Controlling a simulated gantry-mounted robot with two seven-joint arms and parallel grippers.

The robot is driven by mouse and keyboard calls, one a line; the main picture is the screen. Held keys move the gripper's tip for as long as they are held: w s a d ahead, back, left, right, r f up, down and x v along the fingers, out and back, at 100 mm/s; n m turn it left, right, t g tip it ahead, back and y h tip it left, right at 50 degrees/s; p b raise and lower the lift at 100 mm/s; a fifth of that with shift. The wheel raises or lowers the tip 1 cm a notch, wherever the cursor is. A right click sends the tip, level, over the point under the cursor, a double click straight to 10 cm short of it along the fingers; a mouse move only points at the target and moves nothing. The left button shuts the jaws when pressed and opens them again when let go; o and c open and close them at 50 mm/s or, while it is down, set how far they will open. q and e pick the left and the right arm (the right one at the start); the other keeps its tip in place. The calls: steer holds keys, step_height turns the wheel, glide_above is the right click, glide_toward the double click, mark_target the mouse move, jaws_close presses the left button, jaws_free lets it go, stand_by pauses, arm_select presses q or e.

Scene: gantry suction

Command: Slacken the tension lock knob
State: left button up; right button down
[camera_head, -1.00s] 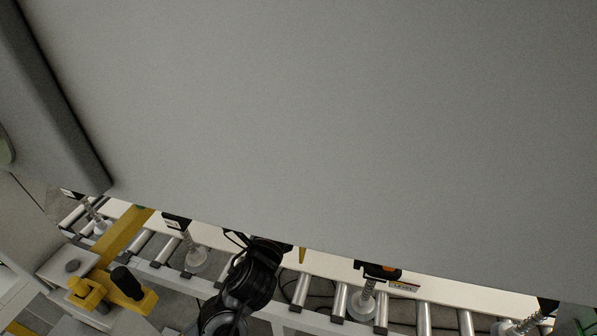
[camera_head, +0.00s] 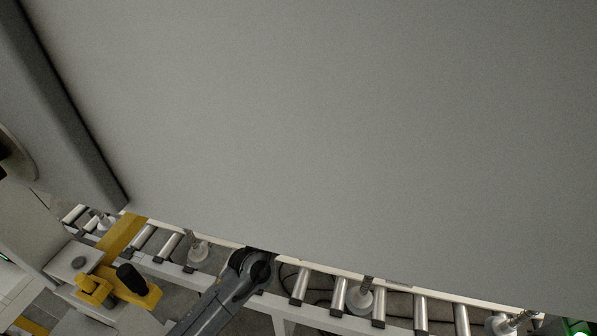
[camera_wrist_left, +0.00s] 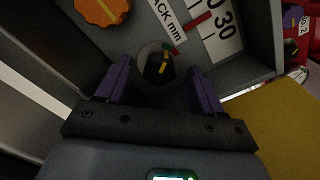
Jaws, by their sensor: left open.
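In the left wrist view my left gripper (camera_wrist_left: 160,84) is open, with its two purple fingers apart. A dark round knob (camera_wrist_left: 154,68) with a yellow pointer line sits between and just beyond the fingertips, on a grey panel. Small green and red marks lie beside it. No contact with the fingers shows, and the depth gap is hard to tell. An orange scalloped knob (camera_wrist_left: 103,10) is at the upper left of that panel. No label names either knob as the tension lock. My right gripper is not seen.
A white scale label (camera_wrist_left: 221,32) with a red pointer is beside the dark knob. A yellow surface (camera_wrist_left: 282,125) lies at right. In the head view a large grey panel (camera_head: 330,120) hides most of the scene; conveyor rollers (camera_head: 300,286) and a yellow bracket (camera_head: 122,238) show below.

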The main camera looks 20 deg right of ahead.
arm_select(q)
steer(key=shift+w+d, duration=0.1)
steer(key=shift+w, duration=0.05)
steer(key=c, duration=1.1)
steer(key=shift+o, duration=0.2)
steer(key=shift+n, duration=0.3)
steer(key=shift+f+n+b, duration=0.15)
steer(key=shift+n+b, duration=0.7)
steer(key=shift+n, duration=0.25)
steer(key=n+b, duration=0.1)
steer(key=n, duration=0.1)
steer(key=shift+n, duration=1.2)
